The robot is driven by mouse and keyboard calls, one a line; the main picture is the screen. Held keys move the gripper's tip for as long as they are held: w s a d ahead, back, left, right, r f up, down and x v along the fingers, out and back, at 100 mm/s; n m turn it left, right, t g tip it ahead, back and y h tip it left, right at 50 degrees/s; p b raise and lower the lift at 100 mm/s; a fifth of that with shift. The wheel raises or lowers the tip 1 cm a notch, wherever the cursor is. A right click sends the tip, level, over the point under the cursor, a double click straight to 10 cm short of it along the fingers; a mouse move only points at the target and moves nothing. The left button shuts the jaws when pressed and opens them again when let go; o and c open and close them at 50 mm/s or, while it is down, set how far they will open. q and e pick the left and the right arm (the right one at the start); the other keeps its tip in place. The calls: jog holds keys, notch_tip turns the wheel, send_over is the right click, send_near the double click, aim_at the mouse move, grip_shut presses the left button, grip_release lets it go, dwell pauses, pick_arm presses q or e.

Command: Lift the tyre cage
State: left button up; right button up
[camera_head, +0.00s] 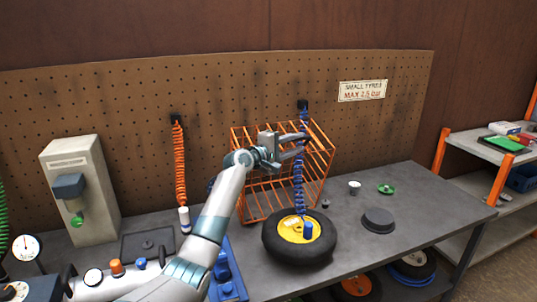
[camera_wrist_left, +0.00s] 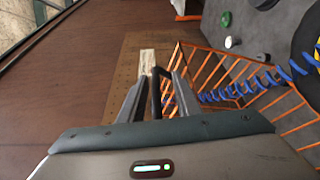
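The tyre cage, an orange wire frame (camera_head: 322,150), stands on the grey bench against the pegboard; its bars also show in the left wrist view (camera_wrist_left: 208,66). My left gripper (camera_head: 300,145) is at the cage's upper part, pointing right, with its two fingers apart. In the left wrist view, a dark bar stands between the fingers (camera_wrist_left: 160,68); I cannot tell what it belongs to or whether the fingers touch it. A black tyre with a yellow hub (camera_head: 270,243) lies flat on the bench in front of the cage. My right gripper is not in view.
A blue coiled hose (camera_head: 299,185) hangs close beside my left gripper, in front of the cage, down to the tyre. An orange coiled hose (camera_head: 179,165) hangs further left. A dark round piece (camera_head: 378,220) and a white cup (camera_head: 354,187) stand on the right of the bench.

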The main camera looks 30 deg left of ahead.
pick_arm(q)
jog(key=b+v, duration=0.5)
jog(key=v, duration=1.1)
jog(key=shift+s, duration=0.3)
